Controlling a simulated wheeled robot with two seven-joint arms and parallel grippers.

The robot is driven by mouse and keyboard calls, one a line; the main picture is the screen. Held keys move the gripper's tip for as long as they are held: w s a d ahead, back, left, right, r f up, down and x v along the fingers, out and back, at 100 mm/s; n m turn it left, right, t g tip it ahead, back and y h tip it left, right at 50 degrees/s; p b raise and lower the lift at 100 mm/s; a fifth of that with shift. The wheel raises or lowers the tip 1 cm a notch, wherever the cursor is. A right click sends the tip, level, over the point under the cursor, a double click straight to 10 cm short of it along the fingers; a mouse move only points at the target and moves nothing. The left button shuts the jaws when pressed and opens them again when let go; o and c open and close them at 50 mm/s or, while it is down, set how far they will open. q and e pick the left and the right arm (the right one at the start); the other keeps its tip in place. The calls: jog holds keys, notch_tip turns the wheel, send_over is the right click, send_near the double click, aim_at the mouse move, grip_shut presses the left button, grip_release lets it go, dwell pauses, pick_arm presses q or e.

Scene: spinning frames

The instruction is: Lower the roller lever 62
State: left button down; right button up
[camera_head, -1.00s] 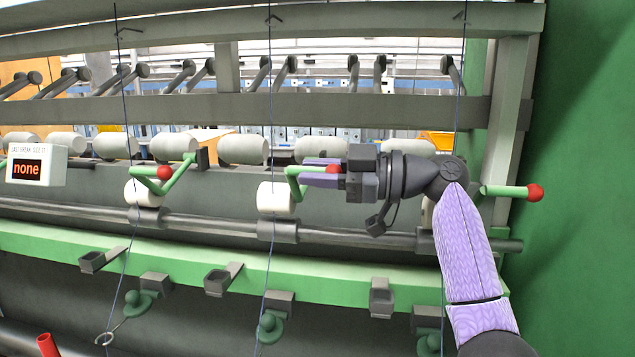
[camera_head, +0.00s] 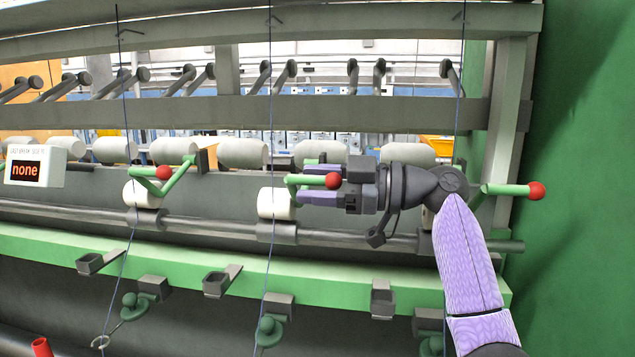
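The middle roller lever has a green bar and a red ball end (camera_head: 333,181); it stands in front of a white roller (camera_head: 273,203). No number 62 is legible. My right gripper (camera_head: 316,180) comes in from the right at this lever. Its purple fingers are spread, one above and one below the green bar, and the red ball shows between them. I cannot tell whether a finger touches the lever. My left gripper is not in view.
Another lever with a red ball (camera_head: 164,173) is at the left, and one (camera_head: 536,191) is at the right by the green wall (camera_head: 585,120). A display (camera_head: 37,167) reads "none". Thin threads hang in front of the machine. A green rail (camera_head: 330,274) runs below.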

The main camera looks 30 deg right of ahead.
jog(key=shift+r, duration=0.2)
notch_tip(320, 180, up, 9)
jog(key=shift+r+p, duration=0.2)
jog(key=shift+p, duration=0.95)
jog(key=shift+r, duration=0.15)
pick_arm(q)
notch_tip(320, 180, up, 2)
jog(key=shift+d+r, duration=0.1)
